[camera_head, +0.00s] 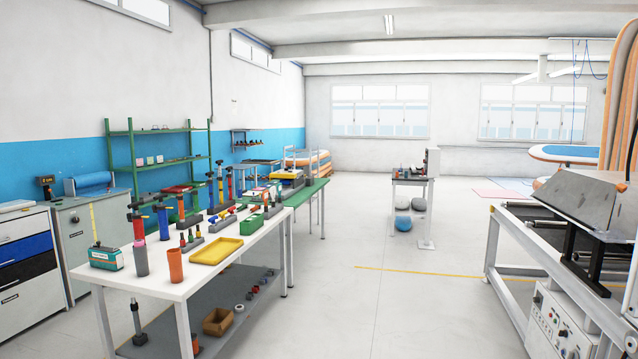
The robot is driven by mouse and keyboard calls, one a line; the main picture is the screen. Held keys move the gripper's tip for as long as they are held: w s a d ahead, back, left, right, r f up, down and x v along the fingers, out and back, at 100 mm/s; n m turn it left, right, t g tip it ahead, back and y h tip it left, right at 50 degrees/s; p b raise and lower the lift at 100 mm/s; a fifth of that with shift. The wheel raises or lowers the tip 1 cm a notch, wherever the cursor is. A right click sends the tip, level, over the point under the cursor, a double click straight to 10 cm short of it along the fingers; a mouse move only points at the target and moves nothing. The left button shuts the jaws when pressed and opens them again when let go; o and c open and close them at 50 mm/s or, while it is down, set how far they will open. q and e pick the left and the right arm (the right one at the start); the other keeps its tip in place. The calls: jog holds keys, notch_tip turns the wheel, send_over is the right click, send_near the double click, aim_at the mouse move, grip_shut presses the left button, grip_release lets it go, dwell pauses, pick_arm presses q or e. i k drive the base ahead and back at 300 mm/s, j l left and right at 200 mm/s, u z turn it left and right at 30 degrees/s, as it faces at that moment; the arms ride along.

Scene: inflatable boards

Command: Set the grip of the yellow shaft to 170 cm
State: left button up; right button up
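Neither of my grippers is in view. I cannot single out the yellow shaft with certainty, and no 170 cm mark is readable from here.
A yellow tray (216,251) and an orange cup (175,265) are on the white table. A green-topped table (307,192) adjoins behind it. Grey cabinets (95,238) stand at left, a machine frame (560,265) at right. The floor (370,310) between is clear.

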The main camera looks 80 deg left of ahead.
aim_at(218, 162)
jog(key=u, duration=3.45)
